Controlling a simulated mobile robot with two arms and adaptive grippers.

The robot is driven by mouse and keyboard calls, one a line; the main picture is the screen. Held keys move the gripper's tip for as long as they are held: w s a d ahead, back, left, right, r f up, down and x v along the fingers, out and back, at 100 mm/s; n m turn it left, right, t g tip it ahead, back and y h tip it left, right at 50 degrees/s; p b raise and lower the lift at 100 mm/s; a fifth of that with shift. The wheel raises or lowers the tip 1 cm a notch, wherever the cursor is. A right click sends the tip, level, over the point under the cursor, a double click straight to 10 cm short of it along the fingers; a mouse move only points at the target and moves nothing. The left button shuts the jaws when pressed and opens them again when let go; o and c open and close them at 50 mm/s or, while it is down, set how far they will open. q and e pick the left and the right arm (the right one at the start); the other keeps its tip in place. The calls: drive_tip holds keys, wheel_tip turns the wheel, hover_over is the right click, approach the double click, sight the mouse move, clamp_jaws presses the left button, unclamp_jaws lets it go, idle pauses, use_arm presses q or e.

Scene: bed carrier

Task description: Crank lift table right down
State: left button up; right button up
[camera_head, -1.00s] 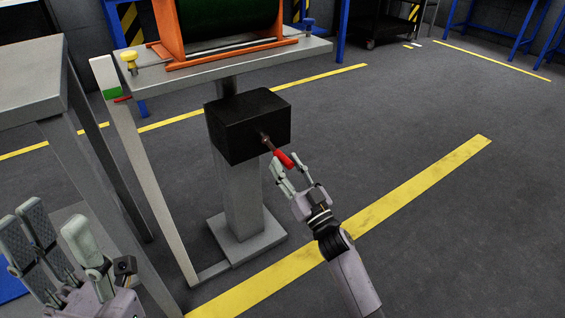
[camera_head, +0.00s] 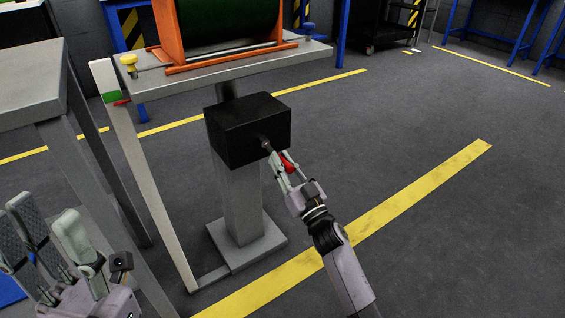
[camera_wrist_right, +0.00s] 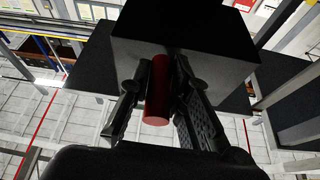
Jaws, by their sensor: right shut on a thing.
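The lift table (camera_head: 235,68) stands on a grey column (camera_head: 240,195) with a black box (camera_head: 247,128) on it. A crank with a red handle (camera_head: 287,162) comes out of the front of the box. My right gripper (camera_head: 282,165) is around the red handle and shut on it. In the right wrist view the red handle (camera_wrist_right: 158,92) lies between the two fingers, below the black box (camera_wrist_right: 185,35). My left gripper (camera_head: 50,240) is at the lower left, its fingers spread and nothing seen between them.
A grey table (camera_head: 35,90) stands at the left. An orange frame with a green drum (camera_head: 228,20) sits on the lift table. A white post (camera_head: 140,175) with a green mark and a red pointer stands beside it. The floor to the right is clear.

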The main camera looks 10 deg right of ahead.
clamp_jaws()
idle(0.4)
